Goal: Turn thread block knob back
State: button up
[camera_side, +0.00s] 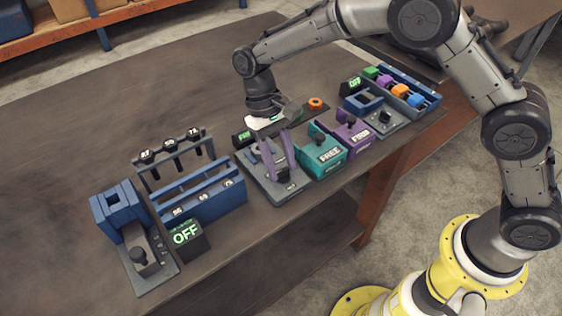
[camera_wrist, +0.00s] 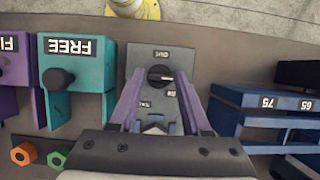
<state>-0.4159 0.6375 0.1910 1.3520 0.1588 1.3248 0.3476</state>
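The thread block is a grey plate (camera_side: 262,186) on the bench, under my gripper in the side view. In the wrist view the block (camera_wrist: 153,54) shows small labels around a round dark knob (camera_wrist: 160,74) with a light pointer mark. My gripper (camera_wrist: 160,80) has two purple fingers, which are apart with the knob showing between their tips. In the side view the gripper (camera_side: 284,178) points down at the block. I cannot tell whether the fingertips touch the knob. A V-shaped grey part shows between the fingers in the wrist view.
A teal block marked FREE (camera_side: 326,153) and a purple block (camera_side: 352,134) stand close on the right in the side view. Blue racks (camera_side: 205,200) and an OFF display (camera_side: 187,236) are left.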

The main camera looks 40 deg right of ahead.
jog(key=o, duration=0.3)
jog(key=v, duration=1.4)
jog(key=shift+f, duration=0.1)
